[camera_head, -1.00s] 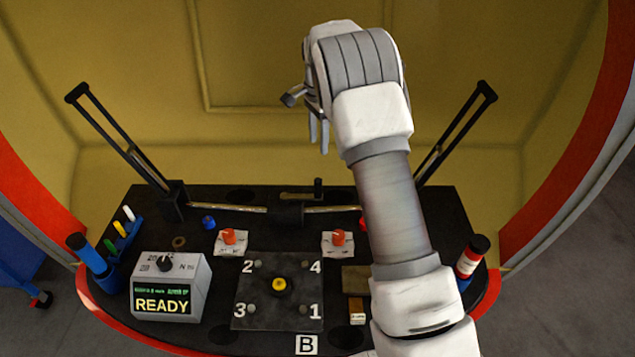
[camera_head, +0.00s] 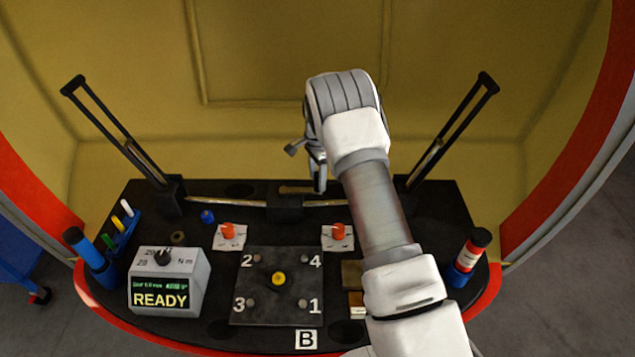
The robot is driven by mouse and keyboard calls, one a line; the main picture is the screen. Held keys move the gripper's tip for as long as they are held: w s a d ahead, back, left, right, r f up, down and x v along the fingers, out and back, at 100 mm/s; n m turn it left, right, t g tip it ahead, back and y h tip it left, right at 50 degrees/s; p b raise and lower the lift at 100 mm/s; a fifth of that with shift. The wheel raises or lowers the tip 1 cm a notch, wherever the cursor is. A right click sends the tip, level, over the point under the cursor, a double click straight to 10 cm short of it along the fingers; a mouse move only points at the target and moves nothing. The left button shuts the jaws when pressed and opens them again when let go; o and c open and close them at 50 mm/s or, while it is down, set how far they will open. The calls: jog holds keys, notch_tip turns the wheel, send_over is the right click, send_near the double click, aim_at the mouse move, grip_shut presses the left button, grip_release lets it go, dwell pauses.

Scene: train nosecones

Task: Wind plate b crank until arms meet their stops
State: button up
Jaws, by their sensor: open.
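The crank mechanism (camera_head: 285,207) is a dark block at the back middle of the black table, with a pale rod running out to each side. Two black arms slant up and outward from the rod's ends, the left arm (camera_head: 112,130) and the right arm (camera_head: 455,130). My gripper (camera_head: 319,188) points down with open jaws just above the right side of the block, where the crank handle was visible; the fingers now cover the handle. I cannot tell whether the fingers touch it. The plate (camera_head: 262,310), with numbers 1 to 4, has a B label (camera_head: 306,340) at its front.
A box (camera_head: 170,285) reading READY stands at front left. Orange items (camera_head: 227,230) sit on white paper behind the plate. A blue bottle (camera_head: 85,250) and a red-white bottle (camera_head: 472,255) stand at the sides. My arm covers the table's right part.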

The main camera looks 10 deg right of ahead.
jog(key=shift+f, duration=0.85)
jog(key=shift+c, duration=0.3)
grip_shut()
dwell(0.6)
